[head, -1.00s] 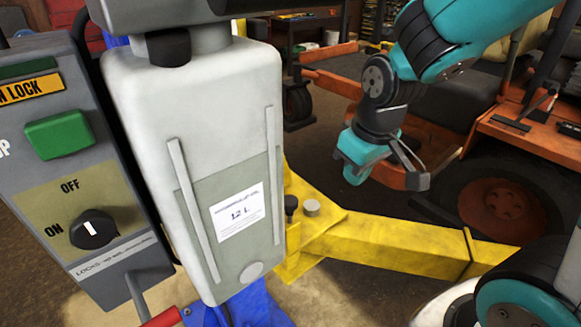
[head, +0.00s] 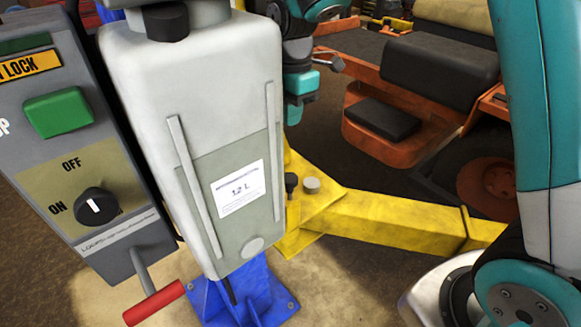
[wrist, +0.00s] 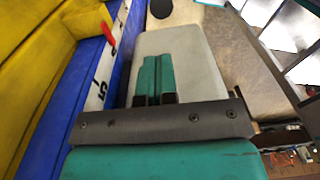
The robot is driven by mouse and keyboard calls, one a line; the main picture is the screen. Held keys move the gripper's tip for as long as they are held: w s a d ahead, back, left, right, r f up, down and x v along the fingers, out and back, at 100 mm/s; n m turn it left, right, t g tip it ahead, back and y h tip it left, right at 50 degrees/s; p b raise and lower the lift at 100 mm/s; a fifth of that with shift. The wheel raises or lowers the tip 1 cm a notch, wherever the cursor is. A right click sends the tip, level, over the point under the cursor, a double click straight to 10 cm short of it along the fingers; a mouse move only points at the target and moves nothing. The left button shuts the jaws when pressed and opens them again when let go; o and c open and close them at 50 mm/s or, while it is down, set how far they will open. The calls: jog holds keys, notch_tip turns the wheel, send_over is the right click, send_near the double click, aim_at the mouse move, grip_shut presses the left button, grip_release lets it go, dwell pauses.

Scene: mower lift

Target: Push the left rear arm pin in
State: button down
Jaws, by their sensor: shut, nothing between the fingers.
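The yellow lift arm (head: 390,218) lies low behind the white tank. At its near end stand a black knob (head: 291,184) and a short grey round pin head (head: 311,185); I cannot tell for sure which is the arm pin. My gripper is partly hidden behind the tank in the head view, above and behind the yellow arm's near end. In the wrist view my gripper (wrist: 155,62) is shut, its two teal fingers side by side with nothing between them. No pin shows in the wrist view.
The white tank (head: 150,85) and grey control box (head: 130,232) with a red handle (head: 154,303) block the left side. A blue column (wrist: 85,110) with a white scale passes close beside my gripper. An orange mower (head: 400,145) stands behind the yellow arm.

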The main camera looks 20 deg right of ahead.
aim_at(291, 176)
jog(key=f+p, duration=0.2)
jog(key=f, duration=0.5)
jog(key=f+p, duration=0.2)
jog(key=f, duration=0.4)
jog(key=shift+s+a+f, duration=0.15)
jog(key=shift+s+f, duration=0.05)
jog(key=shift+f, duration=0.3)
jog(key=shift+f, duration=0.1)
notch_tip(291, 176, down, 4)
jog(key=b, duration=0.2)
jog(key=shift+r+b, duration=0.2)
jog(key=shift+b, duration=0.15)
jog(key=shift+s, duration=0.1)
